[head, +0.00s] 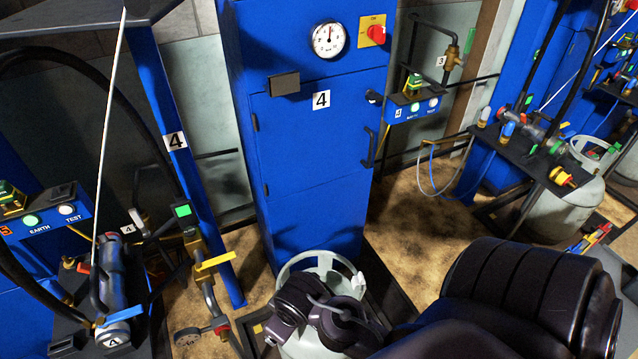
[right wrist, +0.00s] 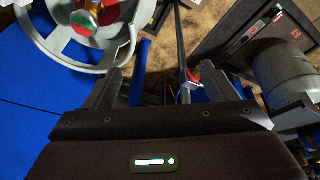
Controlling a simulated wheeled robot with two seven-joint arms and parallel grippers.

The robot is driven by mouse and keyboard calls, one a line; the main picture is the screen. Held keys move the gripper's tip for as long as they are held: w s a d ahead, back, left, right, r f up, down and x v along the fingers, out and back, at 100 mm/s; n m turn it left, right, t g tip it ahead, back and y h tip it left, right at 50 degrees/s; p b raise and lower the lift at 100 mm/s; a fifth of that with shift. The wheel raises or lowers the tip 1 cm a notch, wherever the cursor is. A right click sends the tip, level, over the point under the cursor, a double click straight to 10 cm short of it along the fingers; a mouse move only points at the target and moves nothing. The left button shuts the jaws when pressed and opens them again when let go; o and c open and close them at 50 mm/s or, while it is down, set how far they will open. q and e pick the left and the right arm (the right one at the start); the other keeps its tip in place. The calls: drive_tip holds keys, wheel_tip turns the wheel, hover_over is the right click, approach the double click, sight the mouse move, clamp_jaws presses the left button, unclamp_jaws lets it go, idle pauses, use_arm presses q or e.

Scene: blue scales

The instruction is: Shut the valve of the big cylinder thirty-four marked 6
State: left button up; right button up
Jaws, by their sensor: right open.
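A pale grey big cylinder (head: 303,345) with a ring collar stands at the bottom centre of the head view, in front of the blue cabinet, partly hidden by my right arm. In the right wrist view a grey ring collar (right wrist: 128,52) surrounds a valve with a red and green top (right wrist: 88,12) at the upper left. My right gripper (right wrist: 155,85) is open, with nothing seen between its fingers, beside that collar and apart from the valve. In the head view my right wrist covers most of that area. No mark 6 is readable. My left gripper is out of view.
A tall blue cabinet (head: 315,180) marked 4 has a gauge (head: 328,39) and a red knob (head: 376,34). Pipes and a yellow lever (head: 216,260) are at the left. Another pale cylinder (head: 545,220) stands at the right beside a dark shelf. Brown floor shows between.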

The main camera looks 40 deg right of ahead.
drive_tip(key=w+d+f+n, duration=0.3)
drive_tip(key=w+f+n, duration=0.2)
drive_tip(key=w+n, duration=0.35)
drive_tip(key=d+f+n+g, duration=0.1)
drive_tip(key=d, duration=0.3)
drive_tip(key=d+f+n+g, duration=0.1)
drive_tip(key=d+f+n, duration=0.1)
drive_tip(key=d, duration=0.2)
drive_tip(key=d+f+n+g, duration=0.1)
drive_tip(key=d+f, duration=0.1)
drive_tip(key=d, duration=0.3)
drive_tip(key=shift+s+f+n, duration=0.2)
drive_tip(key=shift+s+n, duration=0.05)
drive_tip(key=shift+s, duration=0.1)
drive_tip(key=shift+s+d+f, duration=0.15)
drive_tip(key=shift+d+f, duration=0.05)
drive_tip(key=shift+d, duration=0.05)
wheel_tip(320, 180, down, 7)
drive_tip(key=shift+f+b, duration=0.2)
drive_tip(key=shift+b, duration=1)
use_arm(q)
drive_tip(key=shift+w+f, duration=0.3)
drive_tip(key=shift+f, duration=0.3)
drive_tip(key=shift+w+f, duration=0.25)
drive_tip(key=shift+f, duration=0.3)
